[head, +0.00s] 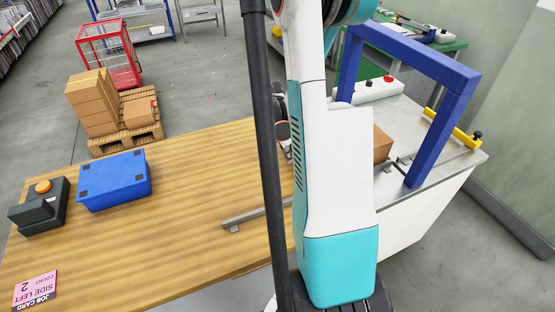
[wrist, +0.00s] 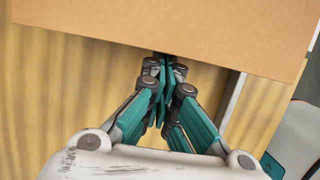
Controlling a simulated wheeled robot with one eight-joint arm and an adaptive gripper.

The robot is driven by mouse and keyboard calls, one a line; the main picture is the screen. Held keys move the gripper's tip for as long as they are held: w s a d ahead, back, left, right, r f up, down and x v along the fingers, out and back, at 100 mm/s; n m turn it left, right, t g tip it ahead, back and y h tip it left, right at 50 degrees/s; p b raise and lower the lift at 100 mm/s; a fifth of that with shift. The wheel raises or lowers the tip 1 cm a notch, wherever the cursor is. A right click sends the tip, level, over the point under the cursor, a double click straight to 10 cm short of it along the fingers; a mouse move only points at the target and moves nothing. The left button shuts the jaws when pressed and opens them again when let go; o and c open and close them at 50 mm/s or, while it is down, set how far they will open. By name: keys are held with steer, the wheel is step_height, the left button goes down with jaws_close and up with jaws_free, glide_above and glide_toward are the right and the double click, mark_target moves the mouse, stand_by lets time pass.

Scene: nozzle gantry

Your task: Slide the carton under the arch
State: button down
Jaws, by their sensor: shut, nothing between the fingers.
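The brown carton (head: 382,145) shows partly from behind my arm, at the near side of the blue arch (head: 432,142). The arch stands on the pale grey table at the right, and my arm hides part of the space before it. In the wrist view the carton's flat face (wrist: 170,28) fills the top. My gripper (wrist: 161,62) is shut and empty, its fingertips at the carton's lower edge. I cannot tell whether they touch it. The head view mostly hides my gripper behind my arm.
A metal rail (head: 257,212) lies on the wooden table (head: 180,230). A blue box (head: 114,180), a black device with an orange button (head: 40,205) and a pink job card (head: 35,290) are at the left. A yellow bar (head: 452,128) lies beyond the arch.

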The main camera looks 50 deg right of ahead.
steer(key=s+d, duration=0.1)
steer(key=d, duration=0.1)
steer(key=s+d, duration=0.2)
steer(key=d, duration=0.1)
steer(key=shift+d, duration=0.3)
steer(key=shift+a, duration=0.1)
